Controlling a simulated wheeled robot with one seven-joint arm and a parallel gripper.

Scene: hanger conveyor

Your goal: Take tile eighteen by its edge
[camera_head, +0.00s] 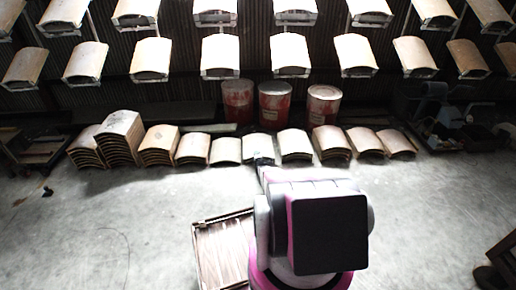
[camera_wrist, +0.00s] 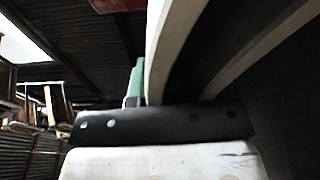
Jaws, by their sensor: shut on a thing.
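Curved tan tiles stand in a row of stacks on the floor in the head view; no number is readable on any of them. My arm reaches to the middle of this row, and my gripper (camera_head: 261,162) is at the near edge of one tile (camera_head: 257,146). In the wrist view the pale curved edge of a tile (camera_wrist: 166,45) rises close up from the dark gripper bar, beside a green finger part (camera_wrist: 134,82). My gripper is shut on this tile's edge. The far finger and the exact contact are hidden.
Tiles hang on the conveyor in two rows (camera_head: 220,53) above. Red drums (camera_head: 275,103) stand behind the floor stacks. Neighbouring stacks (camera_head: 226,150) (camera_head: 294,143) flank the held tile closely. A wooden crate (camera_head: 203,240) lies by my base. The floor in front is mostly free.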

